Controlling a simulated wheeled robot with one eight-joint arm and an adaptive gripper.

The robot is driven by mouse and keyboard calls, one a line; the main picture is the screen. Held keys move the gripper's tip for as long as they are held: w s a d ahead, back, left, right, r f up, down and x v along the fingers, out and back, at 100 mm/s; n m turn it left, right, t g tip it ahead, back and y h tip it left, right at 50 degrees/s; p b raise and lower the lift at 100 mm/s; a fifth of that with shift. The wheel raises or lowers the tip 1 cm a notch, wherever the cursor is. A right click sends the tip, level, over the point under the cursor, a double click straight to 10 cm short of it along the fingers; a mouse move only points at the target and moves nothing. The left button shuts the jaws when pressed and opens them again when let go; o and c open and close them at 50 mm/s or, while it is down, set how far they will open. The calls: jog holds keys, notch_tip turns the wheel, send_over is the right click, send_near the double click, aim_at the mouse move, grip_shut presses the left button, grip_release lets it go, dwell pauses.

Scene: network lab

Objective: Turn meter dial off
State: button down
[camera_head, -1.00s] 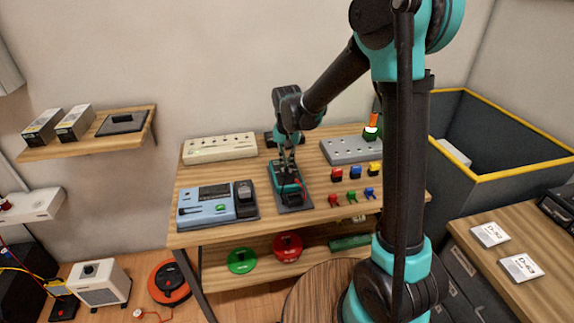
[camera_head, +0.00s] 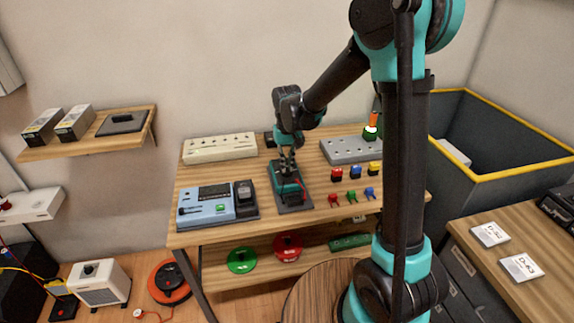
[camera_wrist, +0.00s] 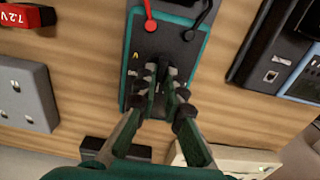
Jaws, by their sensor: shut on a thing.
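The teal and black meter (camera_head: 289,187) lies on a dark pad on the wooden table, with a red lead and a black lead at one end. In the wrist view the meter (camera_wrist: 128,60) runs up the middle, with the red plug and black plug near the top. My gripper (camera_head: 288,172) points down over the meter. In the wrist view my gripper (camera_wrist: 161,82) has its fingertips closed together on the meter's face, at the dial. The dial is mostly hidden between the fingers, so its pointer setting cannot be read.
A blue-grey device (camera_head: 206,207) stands left of the meter. Small coloured blocks and connectors (camera_head: 353,195) lie to its right. A white strip (camera_head: 220,148) and a grey strip (camera_head: 346,150) sit behind.

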jog(key=n, duration=1.2)
jog(key=shift+n, duration=0.4)
dwell(0.3)
jog(key=c, duration=1.6)
grip_release()
jog(key=shift+r, duration=0.15)
notch_tip(320, 180, up, 12)
jog(key=shift+f, duration=0.1)
